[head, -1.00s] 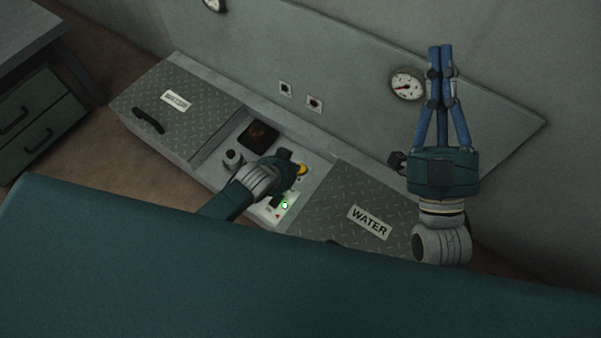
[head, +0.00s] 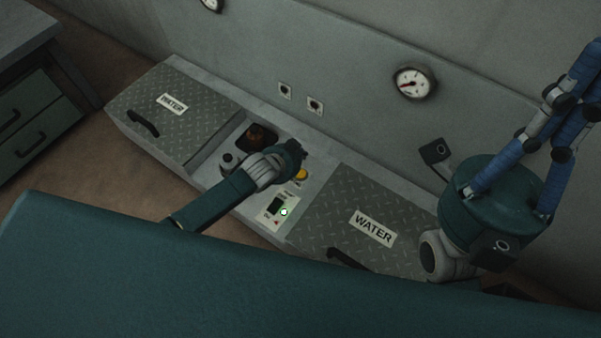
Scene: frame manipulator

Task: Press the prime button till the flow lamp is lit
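A yellow button (head: 301,174) sits on the panel between the two hatches, with a small label below it too blurred to read; I take it as the prime button. A round green lamp (head: 284,212) glows with a bright centre beside a black switch; I cannot read which lamp it is. My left gripper (head: 298,152) is just above and left of the yellow button, seen from behind, fingers mostly hidden; I cannot see contact.
Two tread-plate hatches marked WATER (head: 184,116) (head: 340,222) flank the recessed panel. A dark square opening (head: 258,137) and a grey knob (head: 229,161) are left of my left gripper. The wall behind carries a gauge (head: 415,84) and two small fittings (head: 285,89).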

